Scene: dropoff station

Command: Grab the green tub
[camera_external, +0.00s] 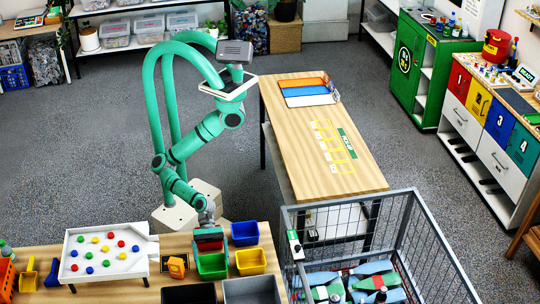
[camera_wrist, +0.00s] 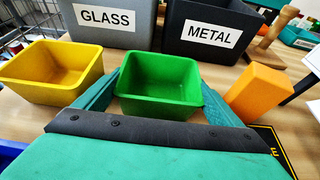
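The green tub (camera_external: 212,266) stands upright and empty on the wooden table, left of the yellow tub (camera_external: 251,263). In the wrist view the green tub (camera_wrist: 158,101) is in the middle, between my two teal fingers. My gripper (camera_wrist: 160,98) is open, with one finger at each side of the tub. I cannot tell whether either finger touches it. In the external view my gripper (camera_external: 209,236) comes down from behind the tub, and its fingertips are hard to make out.
The blue tub (camera_external: 244,233) stands behind the yellow one. An orange block (camera_wrist: 259,92) is close to my right finger. A wire cart (camera_external: 418,235) adjoins the table.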

